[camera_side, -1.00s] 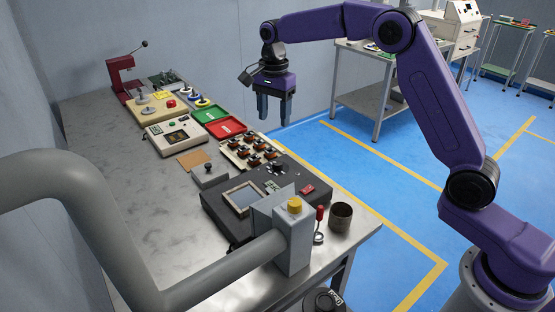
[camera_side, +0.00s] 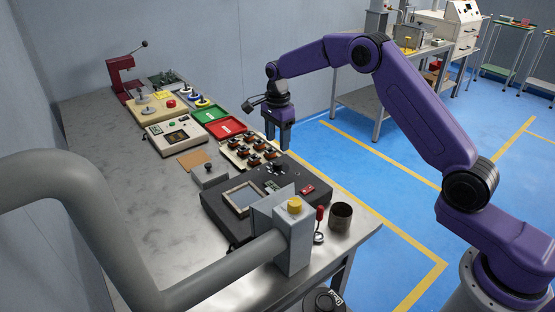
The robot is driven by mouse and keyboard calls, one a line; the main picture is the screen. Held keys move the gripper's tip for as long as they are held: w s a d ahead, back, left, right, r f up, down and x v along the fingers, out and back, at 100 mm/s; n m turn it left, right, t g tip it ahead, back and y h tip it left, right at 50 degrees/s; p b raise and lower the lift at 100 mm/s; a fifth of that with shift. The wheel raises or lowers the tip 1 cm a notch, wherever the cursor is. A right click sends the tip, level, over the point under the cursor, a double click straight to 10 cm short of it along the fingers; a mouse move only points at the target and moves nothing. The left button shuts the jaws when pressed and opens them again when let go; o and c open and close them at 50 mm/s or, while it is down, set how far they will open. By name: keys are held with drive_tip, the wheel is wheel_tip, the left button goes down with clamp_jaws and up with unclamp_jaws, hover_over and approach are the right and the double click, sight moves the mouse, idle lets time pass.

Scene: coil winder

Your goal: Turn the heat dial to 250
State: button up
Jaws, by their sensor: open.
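The dark grey box unit (camera_side: 222,205) stands near the front of the bench. A small black knob with pale marks around it, seemingly the heat dial (camera_side: 277,167), sits at the far right part of its top. The dial's numbers and pointer are too small to read. My gripper (camera_side: 277,146) is open and empty, fingers pointing down. In the picture its fingertips are just above the dial; they look apart from it, but the depth gap is hard to tell.
A tray of several small coils (camera_side: 236,152) lies just left of my fingers. A red switch (camera_side: 307,189), a metal cup (camera_side: 340,216) and a red-handled tool (camera_side: 319,214) are to the right.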

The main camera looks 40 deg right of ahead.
sight(277, 163)
wheel_tip(277, 163, down, 8)
drive_tip(key=shift+f, duration=0.1)
idle(0.4)
drive_tip(key=c, duration=1)
